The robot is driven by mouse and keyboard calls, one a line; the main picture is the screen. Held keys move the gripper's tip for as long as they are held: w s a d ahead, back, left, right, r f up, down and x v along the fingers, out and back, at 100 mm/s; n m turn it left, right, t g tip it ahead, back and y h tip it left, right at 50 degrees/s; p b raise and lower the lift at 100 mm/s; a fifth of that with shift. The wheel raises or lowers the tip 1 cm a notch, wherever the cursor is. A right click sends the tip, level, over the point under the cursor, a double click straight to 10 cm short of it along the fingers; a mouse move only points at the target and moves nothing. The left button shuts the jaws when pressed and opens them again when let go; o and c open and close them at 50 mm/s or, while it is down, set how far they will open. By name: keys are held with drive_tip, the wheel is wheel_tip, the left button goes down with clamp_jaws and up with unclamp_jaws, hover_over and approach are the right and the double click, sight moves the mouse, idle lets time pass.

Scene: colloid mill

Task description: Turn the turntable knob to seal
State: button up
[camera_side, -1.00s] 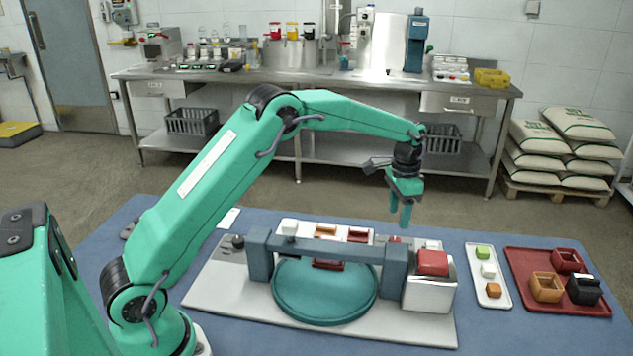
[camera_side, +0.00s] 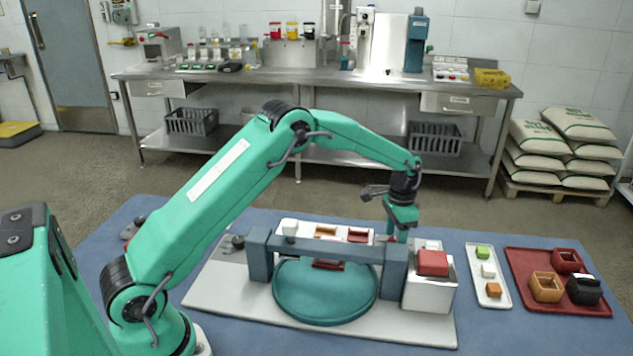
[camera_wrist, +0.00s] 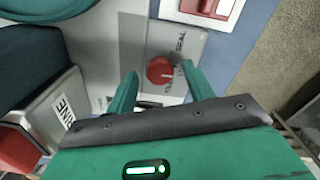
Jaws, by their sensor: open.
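In the wrist view a round red knob (camera_wrist: 160,70) sits on a grey plate (camera_wrist: 192,45) with small dark lettering around it, only partly legible. My gripper (camera_wrist: 158,78) is open, its two green fingers standing apart on the left and right of the knob. I cannot tell whether either finger touches it. In the side view my gripper (camera_side: 396,234) points down behind the blue-grey bridge, its tips hidden. The knob is hidden there too. The round teal turntable (camera_side: 325,292) lies under the bridge.
The blue-grey bridge (camera_side: 325,250) stands over the turntable. A pale box (camera_side: 430,293) with a red block (camera_side: 433,262) on top stands close to my gripper's right. A white tray (camera_side: 488,276) and a red tray (camera_side: 535,303) lie further right.

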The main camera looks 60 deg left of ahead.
drive_tip(key=shift+f, duration=0.25)
drive_tip(key=c, duration=1)
drive_tip(key=shift+o, duration=0.2)
drive_tip(key=shift+n, duration=0.5)
drive_tip(key=n, duration=0.5)
drive_tip(key=shift+r, duration=0.1)
drive_tip(key=n, duration=0.6)
